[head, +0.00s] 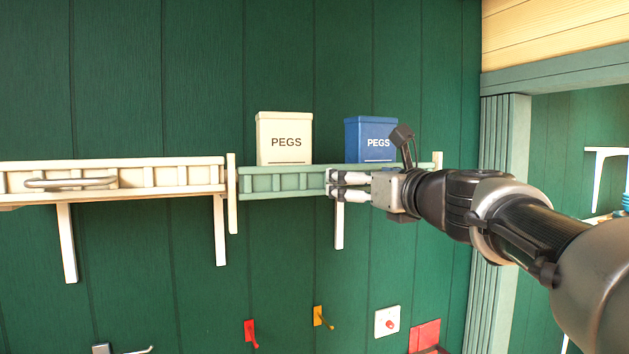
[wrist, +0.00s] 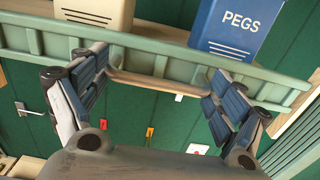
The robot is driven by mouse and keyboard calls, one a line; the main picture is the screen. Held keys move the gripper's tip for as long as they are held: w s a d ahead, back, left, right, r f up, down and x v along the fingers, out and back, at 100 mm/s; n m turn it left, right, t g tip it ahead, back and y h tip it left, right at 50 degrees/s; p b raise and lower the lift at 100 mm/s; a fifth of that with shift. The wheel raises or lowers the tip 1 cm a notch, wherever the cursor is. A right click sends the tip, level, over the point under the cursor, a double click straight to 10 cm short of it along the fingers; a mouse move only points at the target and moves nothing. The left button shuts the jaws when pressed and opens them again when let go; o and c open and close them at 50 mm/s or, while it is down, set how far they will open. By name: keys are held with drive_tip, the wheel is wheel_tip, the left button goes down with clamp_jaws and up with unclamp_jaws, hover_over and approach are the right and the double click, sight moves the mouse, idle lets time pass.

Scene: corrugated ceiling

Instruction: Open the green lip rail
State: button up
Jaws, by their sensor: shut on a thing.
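The green lip rail (head: 275,181) is a pale green slatted strip along the front of the right-hand wall shelf. In the wrist view the rail (wrist: 185,66) crosses the upper part of the picture, with a tan bar handle (wrist: 160,86) on its front. My gripper (head: 333,185) is at the front of the rail, right of its middle. In the wrist view my gripper (wrist: 158,70) has one finger at each end of the handle and is shut on it. In the head view my fingers and wrist hide the handle and part of the rail's right side.
A cream PEGS box (head: 284,138) and a blue PEGS box (head: 371,138) stand behind the rail. A cream railed shelf (head: 140,175) with a bar handle is at the left. Red (head: 250,332) and orange hooks (head: 319,316) and a switch (head: 387,321) are below.

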wheel_tip(320, 180, down, 4)
drive_tip(key=b, duration=0.2)
drive_tip(key=shift+f+b, duration=0.25)
drive_tip(key=shift+b, duration=0.15)
